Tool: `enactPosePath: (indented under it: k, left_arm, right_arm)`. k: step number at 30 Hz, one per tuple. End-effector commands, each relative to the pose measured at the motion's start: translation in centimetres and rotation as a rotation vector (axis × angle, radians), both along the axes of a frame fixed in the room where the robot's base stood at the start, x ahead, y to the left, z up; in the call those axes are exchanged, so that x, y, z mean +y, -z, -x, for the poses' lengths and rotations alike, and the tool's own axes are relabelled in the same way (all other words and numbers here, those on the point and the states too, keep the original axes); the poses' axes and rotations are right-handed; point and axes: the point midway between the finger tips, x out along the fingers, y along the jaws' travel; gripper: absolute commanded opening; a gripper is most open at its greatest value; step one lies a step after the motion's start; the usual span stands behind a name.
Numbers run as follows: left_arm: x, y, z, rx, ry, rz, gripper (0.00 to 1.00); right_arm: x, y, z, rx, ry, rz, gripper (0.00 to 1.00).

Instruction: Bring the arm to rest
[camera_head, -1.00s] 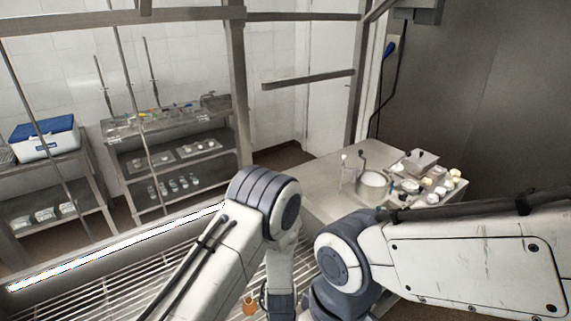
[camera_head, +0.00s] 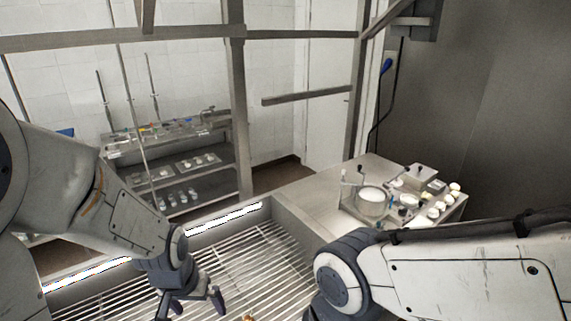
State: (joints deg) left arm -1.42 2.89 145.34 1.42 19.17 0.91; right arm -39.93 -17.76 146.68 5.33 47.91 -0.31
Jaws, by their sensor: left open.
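My left arm comes in from the left edge, white and grey. Its gripper (camera_head: 194,304) hangs at the bottom of the view over the slatted metal rack (camera_head: 255,262). Its dark fingers are spread apart, and I see nothing between them. The lower part of this gripper is close to the picture's bottom edge. My right arm (camera_head: 470,268) reaches across the lower right, with its rounded dark joint over the rack's right side. Its gripper is out of view.
A steel table (camera_head: 310,205) at the right holds a pot (camera_head: 371,203) and several small items. A shelf unit (camera_head: 190,160) stands behind the rack. Metal posts (camera_head: 237,100) and bars frame the rack. A small orange-brown thing shows at the bottom edge.

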Motion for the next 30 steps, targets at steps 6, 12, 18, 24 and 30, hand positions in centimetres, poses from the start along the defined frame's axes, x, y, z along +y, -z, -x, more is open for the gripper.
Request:
enactPosePath:
  k: [6, 12, 18, 24, 30]
  left_arm:
    - [-1.3, 0.0, 1.7, 0.005, 0.087, -0.012, 1.0]
    - [-4.9, 0.6, 3.7, 0.039, 0.209, -0.003, 1.0]
    - [-8.7, 1.6, 7.0, 0.083, 0.368, 0.005, 1.0]
    - [-12.0, 2.6, 11.9, 0.143, 0.567, 0.006, 1.0]
    - [-12.9, 2.5, 14.4, 0.177, 0.656, 0.002, 1.0]
  right_arm:
    - [0.0, 1.5, 0.0, 0.0, 0.001, 0.0, 0.5]
    - [0.0, 3.3, 0.0, 0.0, 0.002, 0.0, 0.5]
    - [0.0, 5.7, 0.0, 0.0, 0.004, 0.0, 0.5]
    - [0.0, 8.5, 0.0, 0.001, 0.006, 0.0, 0.5]
    - [0.0, 9.2, 0.0, 0.001, 0.007, 0.0, 0.5]
